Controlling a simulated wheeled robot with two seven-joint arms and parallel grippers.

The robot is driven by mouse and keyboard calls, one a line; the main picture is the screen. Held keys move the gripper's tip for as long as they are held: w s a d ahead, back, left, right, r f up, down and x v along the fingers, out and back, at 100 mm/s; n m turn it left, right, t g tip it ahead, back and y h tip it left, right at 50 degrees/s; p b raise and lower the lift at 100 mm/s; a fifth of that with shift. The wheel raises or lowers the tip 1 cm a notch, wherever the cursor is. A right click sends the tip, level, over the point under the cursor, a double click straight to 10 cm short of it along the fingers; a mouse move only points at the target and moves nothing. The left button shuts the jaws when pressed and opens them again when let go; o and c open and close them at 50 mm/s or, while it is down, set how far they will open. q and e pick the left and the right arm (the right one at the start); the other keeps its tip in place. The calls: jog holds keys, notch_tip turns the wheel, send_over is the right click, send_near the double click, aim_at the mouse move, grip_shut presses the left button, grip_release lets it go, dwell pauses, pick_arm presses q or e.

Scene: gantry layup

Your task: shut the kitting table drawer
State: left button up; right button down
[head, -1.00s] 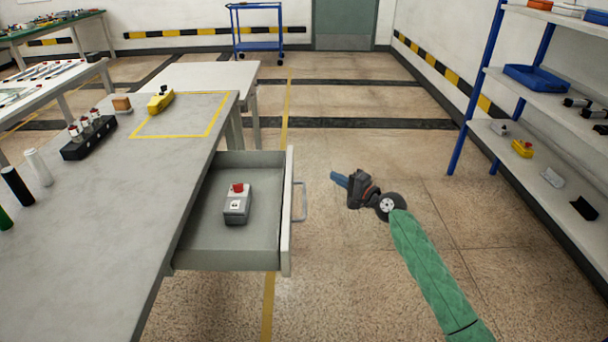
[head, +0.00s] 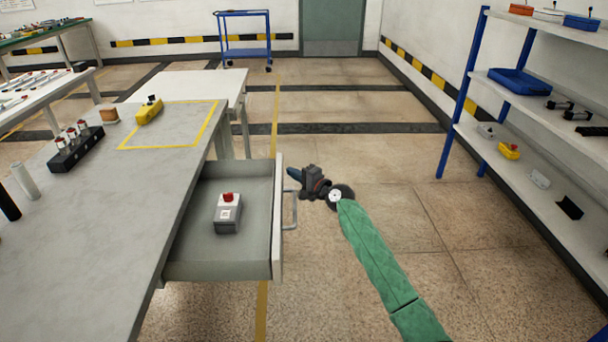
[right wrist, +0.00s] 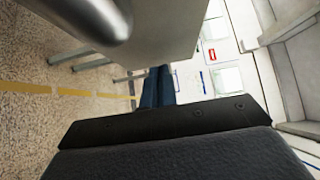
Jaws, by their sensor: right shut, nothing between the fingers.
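The kitting table (head: 120,205) is a long grey bench on the left. Its drawer (head: 190,245) stands open to the right, with a pale front panel (head: 278,220) and a bar handle (head: 291,208). A grey box with a red button (head: 227,218) lies inside. My right gripper (head: 294,174), with blue fingertips, is shut and empty just right of the panel's far end, beyond the handle. I cannot tell whether it touches the panel. In the right wrist view its blue fingers (right wrist: 158,88) are together beside the pale drawer front (right wrist: 165,35). My left gripper is not in view.
Blue-framed shelves (head: 540,100) with parts stand at the right. A white table (head: 195,85) and a blue cart (head: 245,38) are farther back. The bench bears a black button strip (head: 75,150) and a yellow box (head: 149,111). The floor right of the drawer is clear.

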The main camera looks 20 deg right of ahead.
aim_at(212, 184)
jog(key=shift+w+a, duration=0.1)
jog(key=shift+a, duration=0.25)
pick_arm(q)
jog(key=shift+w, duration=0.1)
pick_arm(e)
jog(key=w+a+p, duration=0.1)
jog(key=a, duration=0.2)
jog(key=w+a+p, duration=0.1)
jog(key=a, duration=0.3)
jog(key=w+a+p, duration=0.1)
jog(key=a, duration=0.3)
jog(key=shift+w+a+r, duration=0.1)
jog(key=shift+a+r, duration=0.05)
jog(key=shift+a, duration=0.1)
jog(key=w+a, duration=0.1)
jog(key=a, duration=0.3)
jog(key=w+a+p, duration=0.1)
jog(key=a, duration=0.4)
jog(key=w+a, duration=0.2)
jog(key=a, duration=0.2)
jog(key=shift+a+f+p, duration=0.2)
jog(key=shift+p, duration=0.15)
jog(key=shift+a, duration=0.25)
jog(key=shift+w+a+r, duration=0.1)
jog(key=shift+a, duration=0.15)
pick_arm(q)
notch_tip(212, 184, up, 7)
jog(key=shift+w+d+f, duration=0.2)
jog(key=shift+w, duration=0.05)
